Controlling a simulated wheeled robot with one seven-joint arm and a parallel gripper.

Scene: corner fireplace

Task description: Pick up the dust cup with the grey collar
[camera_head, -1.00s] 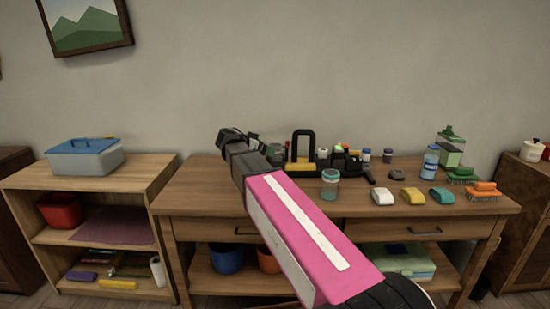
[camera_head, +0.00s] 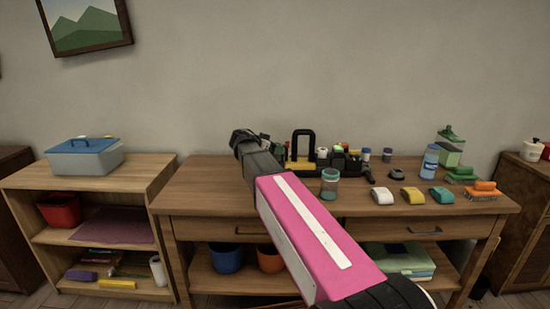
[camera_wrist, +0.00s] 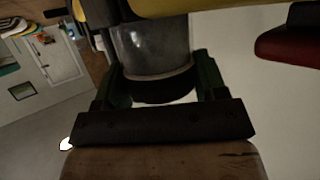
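In the wrist view a grey, see-through cylinder (camera_wrist: 152,45) with a pale ring and a dark band at its near end lies between the dark green fingers of my gripper (camera_wrist: 160,80). The fingers are apart, one on each side, with pale gaps beside the band; I see no clear contact. I cannot tell for sure that this is the dust cup with the grey collar. In the head view my gripper (camera_head: 262,140) is over the back left of the table, largely hidden by my own wrist. A clear jar with teal contents (camera_head: 329,185) stands to its right.
The wooden table (camera_head: 195,190) carries a black caddy with a tall handle (camera_head: 303,145), a blue bottle (camera_head: 430,160), a green spray bottle (camera_head: 450,150), sponges and brushes. A yellow object (camera_wrist: 175,6) and a red one (camera_wrist: 288,42) are close in the wrist view.

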